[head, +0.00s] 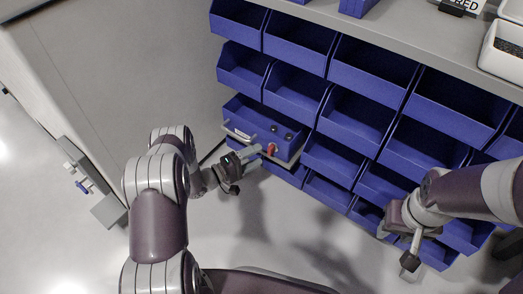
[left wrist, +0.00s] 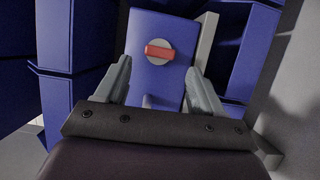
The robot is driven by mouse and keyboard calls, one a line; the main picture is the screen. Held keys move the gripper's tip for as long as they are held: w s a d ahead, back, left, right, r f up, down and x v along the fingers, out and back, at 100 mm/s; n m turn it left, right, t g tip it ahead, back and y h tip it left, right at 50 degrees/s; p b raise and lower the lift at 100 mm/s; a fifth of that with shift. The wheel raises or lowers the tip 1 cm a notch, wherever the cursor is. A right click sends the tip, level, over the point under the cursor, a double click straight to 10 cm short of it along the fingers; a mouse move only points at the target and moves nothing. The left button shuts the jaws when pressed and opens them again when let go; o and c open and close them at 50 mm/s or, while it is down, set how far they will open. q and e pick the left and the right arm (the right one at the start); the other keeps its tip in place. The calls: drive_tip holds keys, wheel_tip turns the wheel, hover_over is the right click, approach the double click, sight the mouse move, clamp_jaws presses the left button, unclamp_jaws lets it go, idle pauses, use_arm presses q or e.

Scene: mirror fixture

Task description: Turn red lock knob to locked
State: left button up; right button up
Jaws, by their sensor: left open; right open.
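The red lock knob (head: 271,148) is on the front of a blue box fixture (head: 252,122) at the left end of the bin rack. In the left wrist view the knob (left wrist: 160,52) is a red bar lying nearly level on a round grey disc. My left gripper (head: 256,156) is open, its fingers pointing at the fixture close to the knob. In the left wrist view its two fingers (left wrist: 158,80) stand apart on either side below the knob, apparently not touching it. My right gripper (head: 394,242) is open and empty in front of the lower bins at right.
Blue bins (head: 342,116) in rows fill the rack around and right of the fixture. A grey counter (head: 400,32) runs above them, with a white container (head: 503,52) at right. A grey panel (head: 110,80) stands at left. Floor between my arms is clear.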

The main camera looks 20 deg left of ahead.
use_arm(q)
drive_tip(key=p+v, duration=0.2)
drive_tip(key=v, duration=0.7)
drive_tip(key=shift+s+a, duration=0.1)
drive_tip(key=shift+a, duration=0.05)
